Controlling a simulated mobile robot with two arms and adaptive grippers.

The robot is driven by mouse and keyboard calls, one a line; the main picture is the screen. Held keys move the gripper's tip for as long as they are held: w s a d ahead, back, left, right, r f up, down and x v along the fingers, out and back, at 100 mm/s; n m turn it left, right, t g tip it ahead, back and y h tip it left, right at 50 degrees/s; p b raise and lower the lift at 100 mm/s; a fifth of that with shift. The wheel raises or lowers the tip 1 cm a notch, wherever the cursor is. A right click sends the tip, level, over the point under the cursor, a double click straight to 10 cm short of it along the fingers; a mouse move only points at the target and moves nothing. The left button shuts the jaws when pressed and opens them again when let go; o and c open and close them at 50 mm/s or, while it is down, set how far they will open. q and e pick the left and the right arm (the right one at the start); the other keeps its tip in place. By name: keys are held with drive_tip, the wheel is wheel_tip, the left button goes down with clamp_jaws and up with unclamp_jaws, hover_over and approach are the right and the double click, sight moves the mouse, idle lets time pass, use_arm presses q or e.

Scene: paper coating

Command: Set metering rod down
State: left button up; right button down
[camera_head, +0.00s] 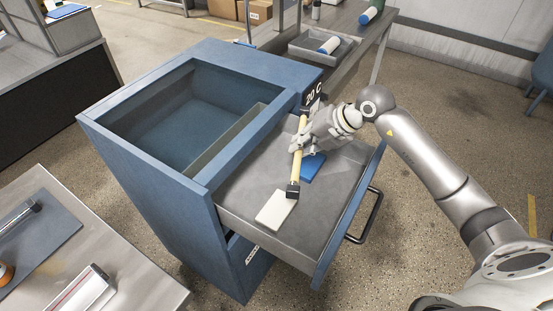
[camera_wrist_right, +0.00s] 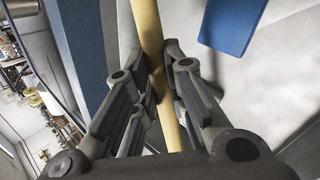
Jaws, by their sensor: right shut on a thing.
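The metering rod (camera_head: 294,170) is a yellow bar with black ends, over the open grey drawer (camera_head: 248,205) of the blue cabinet in the head view. My right gripper (camera_head: 299,142) is shut on the rod near its upper part. In the right wrist view the rod (camera_wrist_right: 150,40) runs between the two fingers of the right gripper (camera_wrist_right: 160,95). The rod's lower black end is near a white block in the drawer. I cannot tell whether the rod touches the drawer floor. My left gripper is in neither view.
A white block (camera_head: 274,210) and a blue block (camera_head: 312,167) lie in the drawer. The blue cabinet (camera_head: 160,185) has an open top bin. A steel table (camera_head: 130,268) stands at lower left.

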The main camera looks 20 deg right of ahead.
wheel_tip(320, 180, down, 9)
drive_tip(key=shift+r+p, duration=0.15)
drive_tip(key=shift+p, duration=0.3)
drive_tip(key=w+a, duration=0.2)
drive_tip(key=w, duration=0.1)
drive_tip(key=shift+a+r+p, duration=0.3)
drive_tip(key=shift+p, duration=0.1)
drive_tip(key=w+a+p, duration=0.1)
drive_tip(key=w+a, duration=0.2)
drive_tip(key=shift+w+r, duration=0.1)
drive_tip(key=shift+f, duration=0.75)
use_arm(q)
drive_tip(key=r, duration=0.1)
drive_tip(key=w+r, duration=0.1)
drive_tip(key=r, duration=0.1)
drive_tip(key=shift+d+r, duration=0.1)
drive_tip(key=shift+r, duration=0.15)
use_arm(e)
drive_tip(key=shift+d, duration=0.1)
drive_tip(key=c, duration=1.5)
unclamp_jaws()
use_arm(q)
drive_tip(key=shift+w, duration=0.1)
